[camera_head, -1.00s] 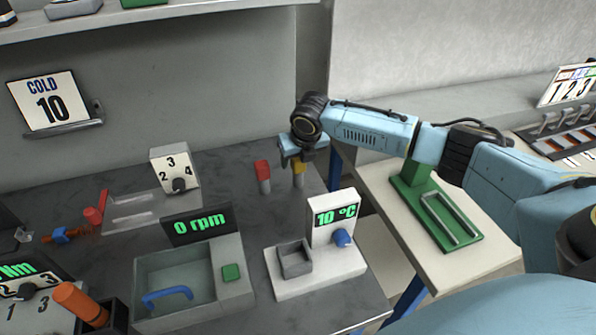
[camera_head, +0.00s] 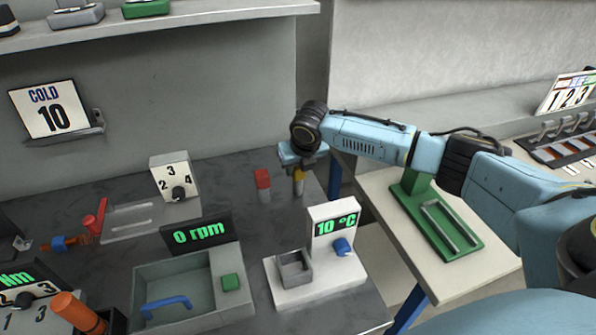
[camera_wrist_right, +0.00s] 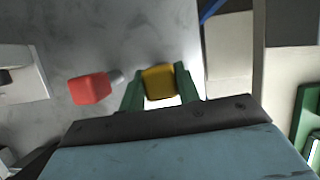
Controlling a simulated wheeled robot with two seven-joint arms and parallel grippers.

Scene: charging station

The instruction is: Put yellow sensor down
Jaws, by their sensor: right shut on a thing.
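The yellow sensor (camera_head: 299,175) is at the back right of the dark table, under my right gripper (camera_head: 298,180). My right gripper is shut on it. In the right wrist view the sensor's yellow top (camera_wrist_right: 159,82) sits between the two green fingers. The sensor's lower end is close to the table top; I cannot tell whether it touches. A red sensor (camera_head: 263,184) with a grey lower part stands upright just to the left, apart from the gripper. It also shows in the right wrist view (camera_wrist_right: 90,88). My left gripper is not in view.
A white device reading 10 °C (camera_head: 333,222) stands in front of the sensors. A grey basin (camera_head: 172,270) with a 0 rpm display is to its left. The dark table (camera_head: 225,180) is clear left of the red sensor. A light side table (camera_head: 385,193) with a green stand is at right.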

